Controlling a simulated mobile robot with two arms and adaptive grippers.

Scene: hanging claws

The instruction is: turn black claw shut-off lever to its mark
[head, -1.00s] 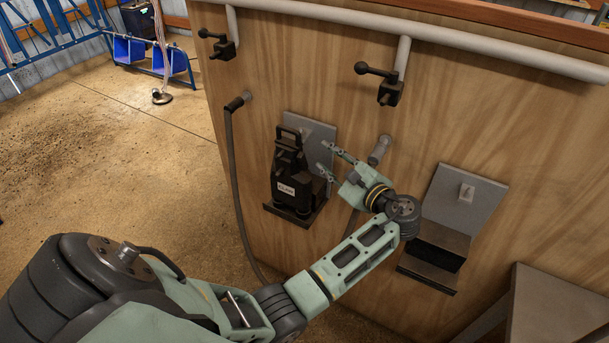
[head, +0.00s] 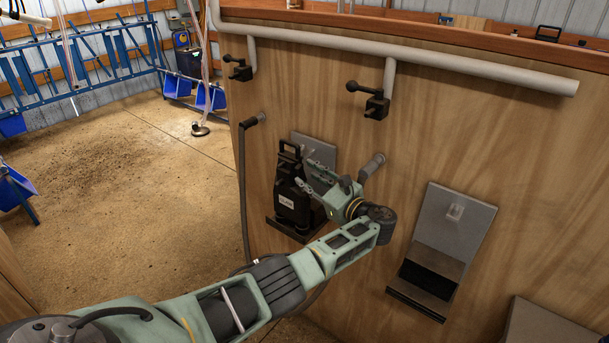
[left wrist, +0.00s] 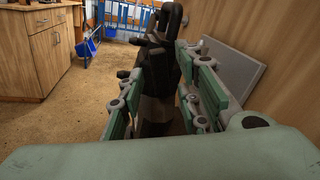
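The black claw unit (head: 291,203), with a small white label, sits on a grey bracket on the wooden wall. Its dark body also shows in the left wrist view (left wrist: 154,108). Two black valves with ball-ended levers hang from the pipe: a left one (head: 240,70) and a right one (head: 374,102). No mark can be made out on them. My left gripper (head: 308,176) is open, its fingers pointing left at the claw's upper right. In the left wrist view the gripper (left wrist: 155,78) has its fingers apart with the claw between or just beyond them; contact cannot be told.
A pale pipe (head: 470,72) runs along the wall top. A grey hose (head: 243,185) hangs left of the claw. A pipe stub (head: 371,167) stands out near my gripper. An empty grey holder (head: 452,222) is at right. Open floor (head: 120,190) lies left.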

